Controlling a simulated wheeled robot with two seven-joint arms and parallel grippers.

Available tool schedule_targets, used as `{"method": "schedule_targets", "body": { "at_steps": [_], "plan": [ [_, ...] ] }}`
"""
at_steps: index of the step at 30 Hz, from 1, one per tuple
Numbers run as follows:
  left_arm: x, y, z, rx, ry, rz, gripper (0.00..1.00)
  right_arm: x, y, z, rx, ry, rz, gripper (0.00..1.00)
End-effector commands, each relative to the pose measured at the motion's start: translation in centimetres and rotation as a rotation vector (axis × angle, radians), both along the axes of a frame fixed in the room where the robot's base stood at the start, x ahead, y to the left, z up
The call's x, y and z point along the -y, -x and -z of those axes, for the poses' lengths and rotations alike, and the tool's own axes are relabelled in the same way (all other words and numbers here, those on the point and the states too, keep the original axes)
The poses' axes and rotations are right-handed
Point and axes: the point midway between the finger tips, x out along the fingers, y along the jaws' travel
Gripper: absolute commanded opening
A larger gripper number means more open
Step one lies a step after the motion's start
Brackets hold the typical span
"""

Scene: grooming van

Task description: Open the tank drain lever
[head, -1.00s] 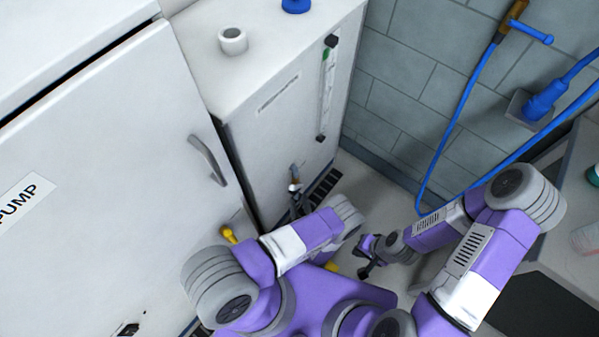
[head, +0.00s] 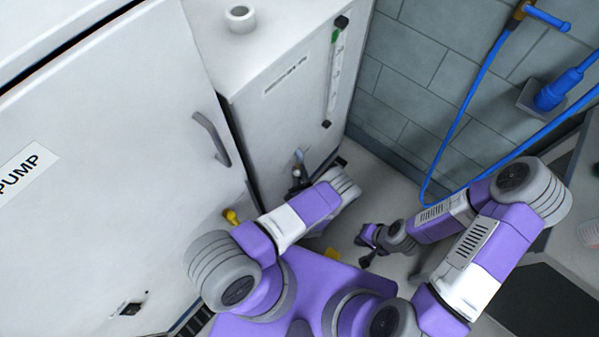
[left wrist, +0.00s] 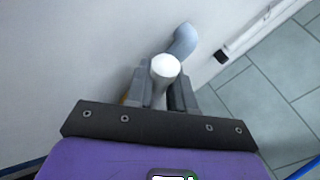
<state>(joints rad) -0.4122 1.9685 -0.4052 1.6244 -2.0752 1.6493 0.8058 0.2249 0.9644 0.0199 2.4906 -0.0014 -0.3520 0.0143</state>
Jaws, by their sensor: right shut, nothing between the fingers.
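The tank (head: 285,105) is the white cabinet with a sight gauge on its front. Low on that front is a blue-grey drain spout (head: 299,156), also seen in the left wrist view (left wrist: 184,40). A pale, round-ended lever (left wrist: 165,68) stands beside the spout. My left gripper (head: 296,180) is at the lever, and in the left wrist view its fingers (left wrist: 163,92) lie on both sides of it. I cannot tell whether they press on it. My right gripper (head: 366,247) is shut and empty, above the floor, away from the tank.
A white door with a grey handle (head: 211,138) and a PUMP label (head: 25,172) stands left of the tank. A yellow knob (head: 231,216) is low beside it. Blue hoses (head: 462,110) hang on the tiled wall at right. Grey floor (head: 385,190) is clear right of the tank.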

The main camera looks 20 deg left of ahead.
Motion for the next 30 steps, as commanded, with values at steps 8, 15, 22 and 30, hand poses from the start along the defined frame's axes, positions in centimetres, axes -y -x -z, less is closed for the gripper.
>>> {"method": "schedule_targets", "body": {
  "at_steps": [8, 15, 22, 30],
  "plan": [
    [0.02, 0.03, 0.02, 0.000, 0.000, 0.000, 0.00, 0.00, 0.00, 0.00, 0.000, 0.000, 0.000, 0.00],
    [0.18, -0.30, -0.37, -0.042, -0.015, 0.001, 0.00, 0.00, 0.00, -0.46, 0.000, 0.000, 0.000, 0.00],
    [0.27, -0.67, -0.52, -0.119, -0.043, 0.001, 0.00, 0.00, 0.00, -0.89, 0.000, 0.000, 0.000, 0.00],
    [0.27, -0.65, -0.45, -0.118, -0.043, 0.000, 0.30, 0.00, 0.01, -0.82, 0.000, 0.000, 0.000, 0.00]
  ]
}}
